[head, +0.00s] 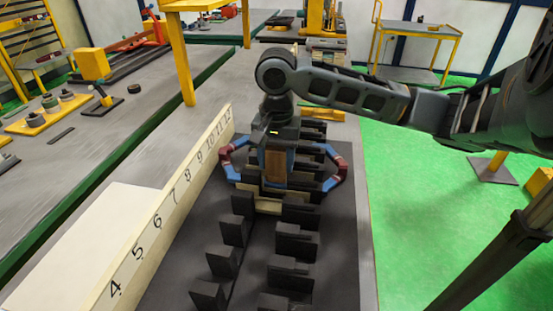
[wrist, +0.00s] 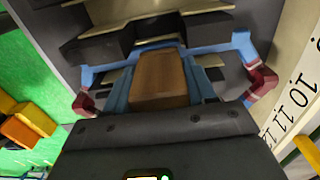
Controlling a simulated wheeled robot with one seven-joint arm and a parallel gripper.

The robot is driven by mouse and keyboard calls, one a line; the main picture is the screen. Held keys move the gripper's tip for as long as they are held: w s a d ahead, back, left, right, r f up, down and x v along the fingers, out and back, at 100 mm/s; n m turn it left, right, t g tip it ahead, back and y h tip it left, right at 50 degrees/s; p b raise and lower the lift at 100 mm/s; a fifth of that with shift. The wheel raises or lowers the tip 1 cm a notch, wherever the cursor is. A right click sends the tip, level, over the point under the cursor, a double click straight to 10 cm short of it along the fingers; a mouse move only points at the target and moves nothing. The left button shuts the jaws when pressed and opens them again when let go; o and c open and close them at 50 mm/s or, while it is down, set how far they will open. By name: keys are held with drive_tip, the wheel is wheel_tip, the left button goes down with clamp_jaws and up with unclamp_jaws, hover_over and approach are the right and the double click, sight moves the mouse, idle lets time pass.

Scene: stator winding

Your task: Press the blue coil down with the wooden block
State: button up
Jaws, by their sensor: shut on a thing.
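The wooden block (head: 276,167) is held upright below my gripper (head: 277,146), between rows of dark teeth. I cannot tell whether the block's lower end touches the coil, or how deep the coil sits.
Dark stator teeth (head: 233,231) stand in two rows on a dark base, empty toward the front. Pale strips lie across some slots near the coil. A numbered pale board (head: 163,213) stands upright along the left. Green floor (head: 400,240) lies open to the right.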

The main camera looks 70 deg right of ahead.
sight(276, 149)
wheel_tip(276, 149, up, 6)
drive_tip(key=p, duration=0.4)
drive_tip(key=shift+f, duration=0.1)
drive_tip(key=shift+r, duration=2.65)
